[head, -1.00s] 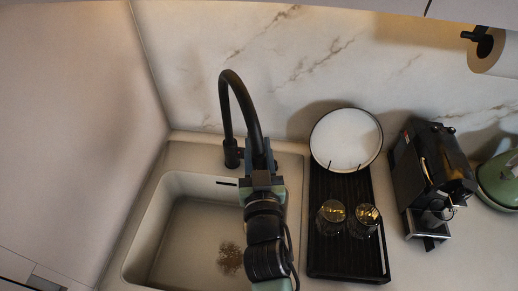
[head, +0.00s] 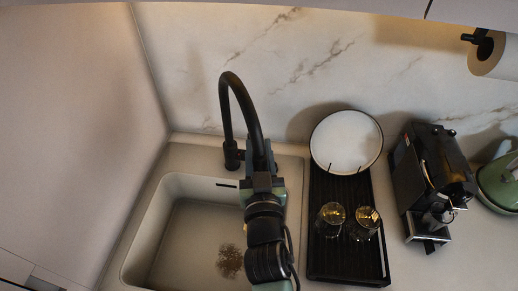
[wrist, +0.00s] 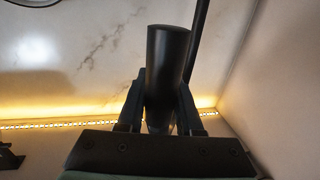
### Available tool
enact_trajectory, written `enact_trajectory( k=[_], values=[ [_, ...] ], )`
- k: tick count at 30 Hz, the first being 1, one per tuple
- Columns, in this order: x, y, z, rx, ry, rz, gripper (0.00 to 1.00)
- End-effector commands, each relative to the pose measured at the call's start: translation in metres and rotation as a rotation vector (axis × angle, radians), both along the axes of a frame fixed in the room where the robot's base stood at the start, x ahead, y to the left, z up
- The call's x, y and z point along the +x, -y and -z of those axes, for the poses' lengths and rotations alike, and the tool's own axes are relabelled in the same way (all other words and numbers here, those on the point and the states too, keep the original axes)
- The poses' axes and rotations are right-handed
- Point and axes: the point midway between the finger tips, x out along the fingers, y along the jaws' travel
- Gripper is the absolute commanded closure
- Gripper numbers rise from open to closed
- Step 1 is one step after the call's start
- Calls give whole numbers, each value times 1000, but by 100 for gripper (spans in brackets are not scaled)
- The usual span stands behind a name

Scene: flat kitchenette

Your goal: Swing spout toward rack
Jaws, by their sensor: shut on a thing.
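The black faucet spout (head: 237,93) rises from its base (head: 232,155) behind the sink and arcs to the right and forward. Its end hangs over the sink's right side, left of the rack. My gripper (head: 262,172) is shut on the downturned end of the spout. In the wrist view the thick spout end (wrist: 168,60) stands between the two fingers of my gripper (wrist: 160,108). The black rack (head: 345,262) lies on the counter right of the sink and holds a white plate (head: 346,142) and two glasses (head: 331,214).
The sink basin (head: 190,240) opens below and left of my arm. A coffee machine (head: 432,180) stands right of the rack, with a green appliance (head: 500,182) beyond it. The marble wall is behind. A paper roll (head: 494,55) hangs at the upper right.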

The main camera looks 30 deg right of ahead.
Motion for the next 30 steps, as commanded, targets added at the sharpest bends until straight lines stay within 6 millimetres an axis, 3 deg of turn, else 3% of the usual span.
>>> enact_trajectory(
  k=[16, 17, 21, 30],
  values=[
    [2, -1, -5, -5, 10, -4, 100],
    [2, -1, -5, -5, 10, -4, 62],
    [1, -1, -4, -4, 7, -3, 37],
    [0, -1, -1, -2, 4, -2, 35]
  ],
)
